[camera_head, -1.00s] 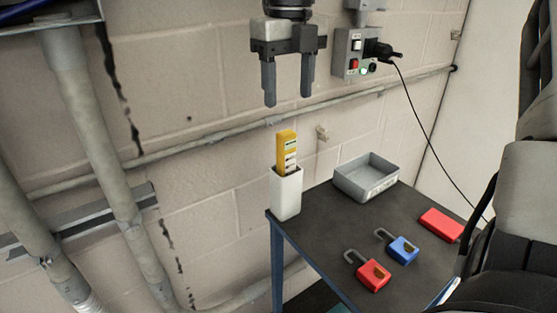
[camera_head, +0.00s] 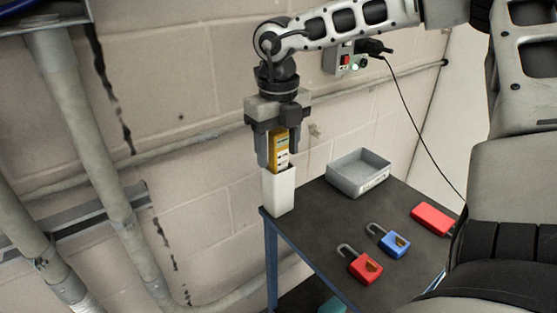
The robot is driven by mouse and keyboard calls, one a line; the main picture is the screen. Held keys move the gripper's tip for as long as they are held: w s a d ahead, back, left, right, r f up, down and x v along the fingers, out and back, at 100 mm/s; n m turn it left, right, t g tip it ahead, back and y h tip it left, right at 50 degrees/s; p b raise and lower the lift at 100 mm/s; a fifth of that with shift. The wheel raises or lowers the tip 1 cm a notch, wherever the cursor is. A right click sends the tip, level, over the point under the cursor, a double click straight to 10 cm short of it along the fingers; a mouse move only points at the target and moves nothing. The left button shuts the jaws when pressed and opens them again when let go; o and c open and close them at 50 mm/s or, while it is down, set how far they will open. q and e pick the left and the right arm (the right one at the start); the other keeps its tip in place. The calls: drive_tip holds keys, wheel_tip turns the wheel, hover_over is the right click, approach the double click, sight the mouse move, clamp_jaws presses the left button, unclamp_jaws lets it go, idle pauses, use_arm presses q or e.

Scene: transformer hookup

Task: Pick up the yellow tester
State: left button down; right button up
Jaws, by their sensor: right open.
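The yellow tester (camera_head: 281,153) stands upright in a white holder (camera_head: 279,191) at the table's left corner. Its lower part is hidden inside the holder and its top is hidden by my gripper. My right gripper (camera_head: 279,160) points down from above, open, with one finger on each side of the tester's upper part. I cannot tell whether the fingers touch it. My left gripper is not in view.
A control box (camera_head: 343,61) with a black cable is on the wall behind.

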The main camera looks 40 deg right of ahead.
drive_tip(key=c, duration=1.1)
drive_tip(key=shift+o, duration=0.2)
drive_tip(key=shift+r, duration=0.15)
